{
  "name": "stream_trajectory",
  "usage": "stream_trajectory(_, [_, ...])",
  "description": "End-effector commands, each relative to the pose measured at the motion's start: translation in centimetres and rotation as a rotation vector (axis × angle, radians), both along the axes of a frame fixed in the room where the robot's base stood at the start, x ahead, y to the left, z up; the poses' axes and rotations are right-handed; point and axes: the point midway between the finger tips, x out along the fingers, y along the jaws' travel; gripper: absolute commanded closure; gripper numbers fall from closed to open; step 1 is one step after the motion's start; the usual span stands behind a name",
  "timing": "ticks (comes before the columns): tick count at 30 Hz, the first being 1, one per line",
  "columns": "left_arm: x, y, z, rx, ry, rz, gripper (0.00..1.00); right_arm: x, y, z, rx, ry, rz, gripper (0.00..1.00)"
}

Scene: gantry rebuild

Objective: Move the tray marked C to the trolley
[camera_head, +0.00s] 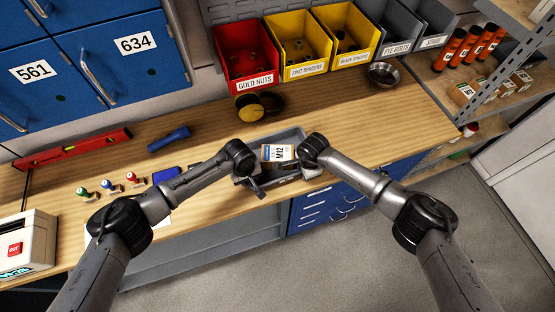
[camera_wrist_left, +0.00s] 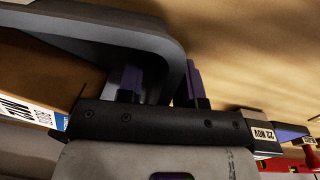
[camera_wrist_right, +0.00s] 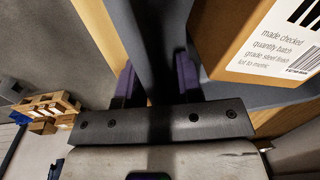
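A grey tray (camera_head: 293,134) is at the front of the wooden bench, holding a brown box (camera_head: 279,152) with a white label reading M12. No letter C is readable on the tray. My left gripper (camera_head: 257,187) is at the tray's left end; in the left wrist view its fingers (camera_wrist_left: 162,88) are on either side of the tray wall (camera_wrist_left: 110,28), closed against it. My right gripper (camera_wrist_right: 155,85) has the opposite wall between its fingers in the right wrist view. Whether the tray touches the bench is unclear. I cannot identify the trolley in any view.
Red (camera_head: 247,57) and yellow bins stand behind the tray, with a metal bowl (camera_head: 383,75) to their right. Several stamps (camera_head: 107,185), a blue torch (camera_head: 169,138) and a red level (camera_head: 75,150) lie left. Shelving (camera_head: 505,75) stands right. Pallets (camera_wrist_right: 47,108) show on the floor.

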Motion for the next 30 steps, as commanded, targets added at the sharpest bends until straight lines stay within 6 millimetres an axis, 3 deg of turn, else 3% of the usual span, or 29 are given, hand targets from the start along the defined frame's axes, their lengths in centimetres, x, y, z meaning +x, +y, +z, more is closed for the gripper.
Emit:
stream_trajectory(6, [0.0,-0.02,-0.01,0.0,0.0,0.0,0.67,0.0,0.01,0.01,0.0,0.0,0.0,0.67])
stream_trajectory(17, [0.02,-0.01,0.02,0.0,0.0,0.0,1.0,0.02,0.01,0.03,0.0,0.0,0.0,1.0])
stream_trajectory(30, [0.07,-0.01,0.11,-0.001,-0.001,0.0,1.0,0.06,0.01,0.14,0.0,-0.001,0.0,1.0])
